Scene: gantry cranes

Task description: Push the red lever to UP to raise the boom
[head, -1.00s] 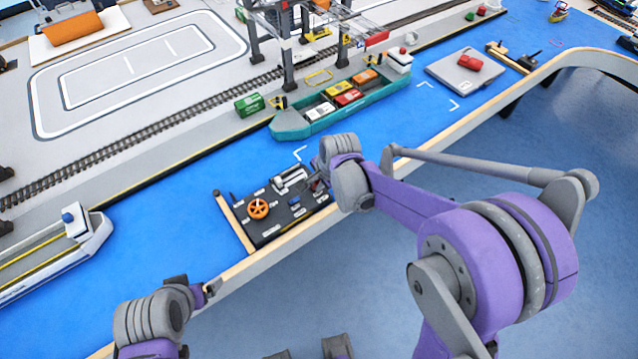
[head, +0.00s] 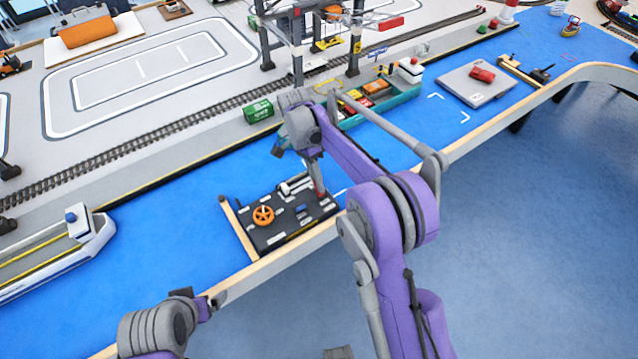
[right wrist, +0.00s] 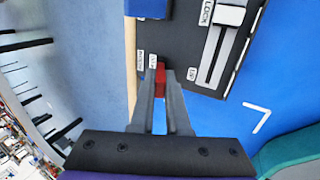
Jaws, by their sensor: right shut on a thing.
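The red lever (right wrist: 161,76) stands at the edge of the black control panel (right wrist: 180,50). In the right wrist view it sits between the two fingertips of my right gripper (right wrist: 160,82), which is shut on it. In the head view my right gripper (head: 318,188) reaches down to the right end of the panel (head: 290,232), and the lever is mostly hidden there. My left gripper (head: 212,304) is low at the left, apart from the panel; its jaws are too small to judge.
An orange handwheel (head: 263,215) and a light-handled slide lever (right wrist: 229,16) are on the panel. A gantry crane (head: 298,45) stands behind. A green ship (head: 405,93) floats beyond my right arm. A white boat (head: 85,240) is at left. Blue water surrounds the panel.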

